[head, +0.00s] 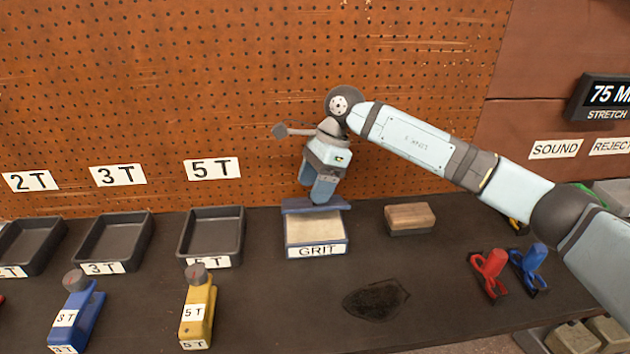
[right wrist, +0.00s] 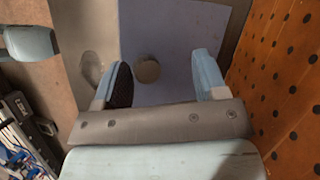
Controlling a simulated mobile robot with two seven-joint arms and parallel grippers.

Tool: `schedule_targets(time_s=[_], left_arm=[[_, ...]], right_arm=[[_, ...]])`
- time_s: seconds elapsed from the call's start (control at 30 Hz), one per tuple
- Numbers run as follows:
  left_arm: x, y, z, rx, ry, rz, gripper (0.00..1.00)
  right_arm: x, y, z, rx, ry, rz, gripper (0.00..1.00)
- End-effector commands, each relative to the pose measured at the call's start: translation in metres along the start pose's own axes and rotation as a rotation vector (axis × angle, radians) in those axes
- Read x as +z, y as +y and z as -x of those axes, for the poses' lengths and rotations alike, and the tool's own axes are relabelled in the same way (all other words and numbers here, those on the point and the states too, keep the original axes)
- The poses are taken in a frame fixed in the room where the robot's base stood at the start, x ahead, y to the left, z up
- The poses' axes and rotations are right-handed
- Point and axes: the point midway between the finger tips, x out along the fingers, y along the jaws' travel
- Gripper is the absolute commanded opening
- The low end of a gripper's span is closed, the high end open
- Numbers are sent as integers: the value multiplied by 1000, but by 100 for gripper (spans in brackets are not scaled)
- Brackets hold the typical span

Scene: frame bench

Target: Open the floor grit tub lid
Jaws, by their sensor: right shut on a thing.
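The grit tub (head: 317,251) stands on the dark bench against the pegboard, with a GRIT label on its front. Its blue lid (head: 296,206) lies toward the back of the tub, and pale grit (head: 312,229) shows in front of it. In the right wrist view the blue lid (right wrist: 190,30) has a round knob (right wrist: 147,69) between my fingers. My right gripper (head: 322,190) is at the lid from above, shut on the lid's knob; the exact contact is hard to see. The fingers also show in the right wrist view (right wrist: 163,80). My left gripper is not in view.
A sanding block (head: 409,214) lies right of the tub, and a 5T tray (head: 211,236) stands to its left. Yellow (head: 198,305) and blue (head: 80,310) 5T and 3T tools stand in front. Red (head: 489,268) and blue (head: 530,265) clamps are at the right. A dark patch (head: 376,299) marks the bench.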

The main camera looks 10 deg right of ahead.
Motion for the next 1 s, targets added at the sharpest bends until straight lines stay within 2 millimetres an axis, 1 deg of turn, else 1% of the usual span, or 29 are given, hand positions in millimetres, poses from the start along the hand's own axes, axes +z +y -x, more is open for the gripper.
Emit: schedule_targets(time_s=[0.27, 0.7, 0.77, 0.87, 1.0], left_arm=[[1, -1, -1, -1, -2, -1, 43], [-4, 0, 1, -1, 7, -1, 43], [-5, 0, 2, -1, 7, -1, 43], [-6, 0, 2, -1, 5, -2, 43], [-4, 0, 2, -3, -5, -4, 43]], right_arm=[[-1, -1, 1, -4, 1, -2, 54], [0, 0, 4, -3, 0, 0, 54], [1, 0, 8, -3, 0, 0, 54], [1, 0, 22, -4, 0, 0, 54], [2, 0, 53, -5, 0, 0, 54]])
